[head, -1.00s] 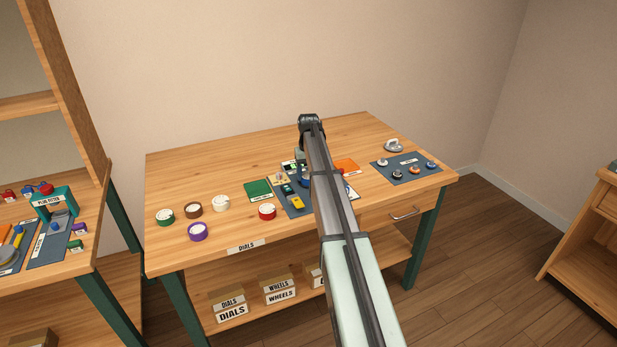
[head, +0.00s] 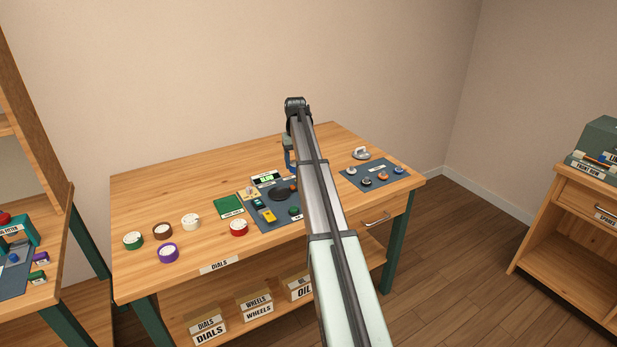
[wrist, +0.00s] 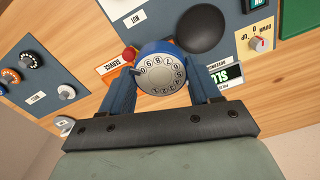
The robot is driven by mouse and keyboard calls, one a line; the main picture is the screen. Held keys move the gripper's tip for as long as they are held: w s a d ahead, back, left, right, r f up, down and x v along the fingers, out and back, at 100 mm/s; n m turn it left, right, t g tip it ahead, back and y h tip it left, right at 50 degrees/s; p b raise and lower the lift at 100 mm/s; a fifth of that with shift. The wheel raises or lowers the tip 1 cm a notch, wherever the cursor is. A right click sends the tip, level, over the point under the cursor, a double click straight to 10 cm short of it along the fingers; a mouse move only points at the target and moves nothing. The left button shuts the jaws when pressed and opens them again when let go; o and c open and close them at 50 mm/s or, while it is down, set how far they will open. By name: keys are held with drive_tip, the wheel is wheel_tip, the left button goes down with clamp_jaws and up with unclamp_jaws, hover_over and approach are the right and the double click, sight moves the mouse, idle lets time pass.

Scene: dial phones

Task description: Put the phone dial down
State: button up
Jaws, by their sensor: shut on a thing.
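My gripper (wrist: 161,76) is shut on a blue phone dial (wrist: 162,75) with a white number ring, in the middle of the wrist view. Its blue fingers grip the dial on both sides. The dial's face is toward the wrist camera. In the head view my gripper (head: 290,152) is over the back right of the table, partly hidden by my arm, and the dial is hidden.
Several loose dials, including a red one (head: 238,228) and a purple one (head: 168,253), stand at the table's left. A blue-grey mat (head: 262,217) holds the black pad and small devices. Another mat (head: 400,180) with knobs is at right. The back left is bare wood.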

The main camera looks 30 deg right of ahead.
drive_tip(key=w+d+n, duration=0.1)
drive_tip(key=w+d, duration=0.5)
drive_tip(key=d, duration=0.6)
drive_tip(key=shift+f, duration=4.95)
drive_tip(key=shift+f, duration=0.1)
drive_tip(key=o, duration=1.2)
drive_tip(key=shift+o, duration=0.2)
wheel_tip(320, 180, up, 12)
